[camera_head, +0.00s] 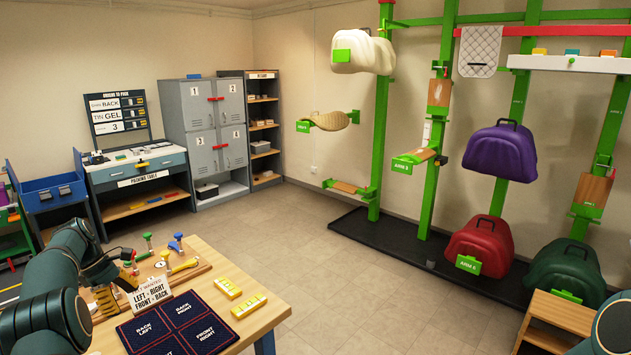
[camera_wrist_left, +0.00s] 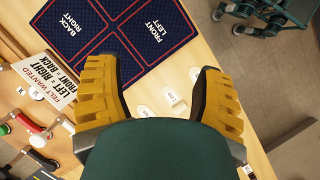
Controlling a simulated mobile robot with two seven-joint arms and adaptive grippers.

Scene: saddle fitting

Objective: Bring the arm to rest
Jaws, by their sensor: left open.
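My left gripper (camera_head: 106,300) is over the near left part of the wooden workbench (camera_head: 225,262) in the head view. In the left wrist view its two yellow ribbed fingers (camera_wrist_left: 160,100) stand wide apart with nothing between them but bare bench top and small white labels below. A dark blue mat (camera_head: 178,325) with red-edged squares lies in front of it; it also shows at the top of the left wrist view (camera_wrist_left: 112,28). Part of my right arm shows at the lower right corner of the head view, but its gripper does not.
A felt order sign (camera_head: 150,292) stands close to the left gripper. A wooden step-like stand (camera_head: 563,312) is at right. The floor between bench and saddle rack is clear.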

